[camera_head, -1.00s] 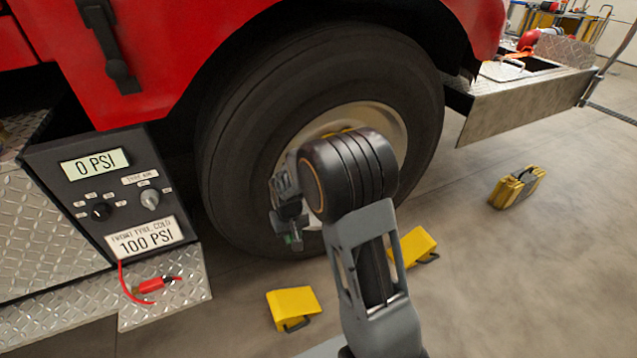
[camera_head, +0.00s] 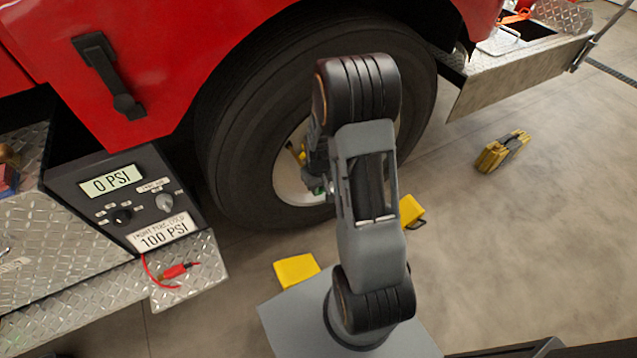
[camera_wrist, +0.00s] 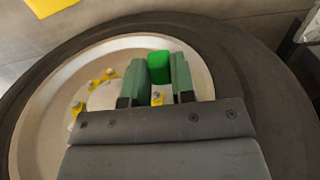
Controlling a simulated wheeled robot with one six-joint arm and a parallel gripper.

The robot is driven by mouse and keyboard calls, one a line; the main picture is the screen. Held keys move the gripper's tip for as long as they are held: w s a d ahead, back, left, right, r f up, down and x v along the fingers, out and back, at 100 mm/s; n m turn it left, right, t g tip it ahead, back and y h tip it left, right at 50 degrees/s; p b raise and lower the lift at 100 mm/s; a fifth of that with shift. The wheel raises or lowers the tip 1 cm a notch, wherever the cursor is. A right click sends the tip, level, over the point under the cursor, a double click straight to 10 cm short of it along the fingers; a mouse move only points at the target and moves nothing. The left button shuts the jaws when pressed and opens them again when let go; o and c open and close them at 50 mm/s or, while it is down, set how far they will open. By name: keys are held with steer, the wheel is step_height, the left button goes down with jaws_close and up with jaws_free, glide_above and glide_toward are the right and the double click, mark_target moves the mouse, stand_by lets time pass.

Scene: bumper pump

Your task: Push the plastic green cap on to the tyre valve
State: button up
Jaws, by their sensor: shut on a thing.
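My gripper (camera_wrist: 160,75) is shut on the green cap (camera_wrist: 159,66), which sits between the two dark green fingers in the wrist view. The gripper is in front of the pale wheel rim (camera_wrist: 45,105). A small yellow and silver part (camera_wrist: 157,97) shows between the fingers, nearer the palm; I cannot tell if it is the tyre valve or a wheel nut. In the head view my gripper (camera_head: 319,189) is at the rim of the black tyre (camera_head: 245,130), partly hidden by my arm. Whether the cap touches anything is unclear.
Two yellow chocks (camera_head: 296,270) (camera_head: 411,211) lie on the floor by the tyre. A panel reading 0 PSI (camera_head: 112,181) stands at left, with a red hose fitting (camera_head: 178,270) below it.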

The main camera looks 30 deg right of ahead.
steer(key=shift+w+b, duration=0.3)
steer(key=shift+w, duration=2.7)
steer(key=shift+w, duration=0.65)
steer(key=o, duration=1)
steer(key=shift+c, duration=0.2)
